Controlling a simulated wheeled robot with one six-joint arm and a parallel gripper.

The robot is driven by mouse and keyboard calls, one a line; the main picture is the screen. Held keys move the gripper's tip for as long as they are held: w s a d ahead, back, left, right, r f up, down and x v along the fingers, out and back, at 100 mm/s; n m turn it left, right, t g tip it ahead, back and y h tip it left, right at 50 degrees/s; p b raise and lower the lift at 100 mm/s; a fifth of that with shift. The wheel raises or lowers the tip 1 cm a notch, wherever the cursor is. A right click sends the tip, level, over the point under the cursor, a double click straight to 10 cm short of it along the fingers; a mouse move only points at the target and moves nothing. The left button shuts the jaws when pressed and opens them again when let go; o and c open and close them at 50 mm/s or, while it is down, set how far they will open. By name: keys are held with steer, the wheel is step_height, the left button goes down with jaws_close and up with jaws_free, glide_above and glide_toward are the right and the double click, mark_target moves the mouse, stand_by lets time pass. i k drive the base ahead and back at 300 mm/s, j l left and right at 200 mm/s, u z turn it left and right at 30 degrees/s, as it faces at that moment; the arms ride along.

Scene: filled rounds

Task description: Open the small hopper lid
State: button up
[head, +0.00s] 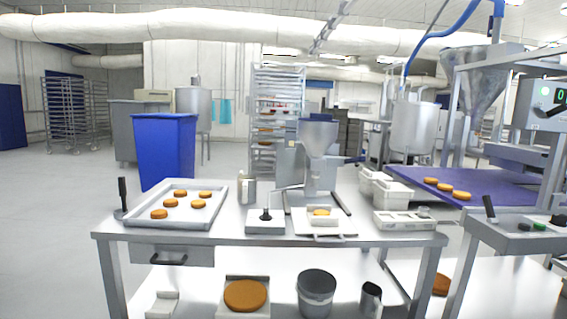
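The small hopper (319,138) is a grey metal funnel on a depositor machine that stands on the steel table (390,239), a little right of the picture's middle. Its wide top is seen nearly edge-on, so I cannot tell the lid apart from the rim or how the lid stands. A white tray (335,229) with an orange-brown round (321,212) lies at the front of the machine. My gripper is not in view, and the hopper is some distance ahead of the camera.
A metal tray (218,192) with several rounds lies on the table's left. A control box with a black knob (265,215) stands left of the machine. White bins (385,190) stand to its right. A conveyor (415,177) and a large hopper (478,75) stand at right. Open floor lies left.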

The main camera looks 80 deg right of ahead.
mark_target(314, 117)
steer(key=z, duration=2.5)
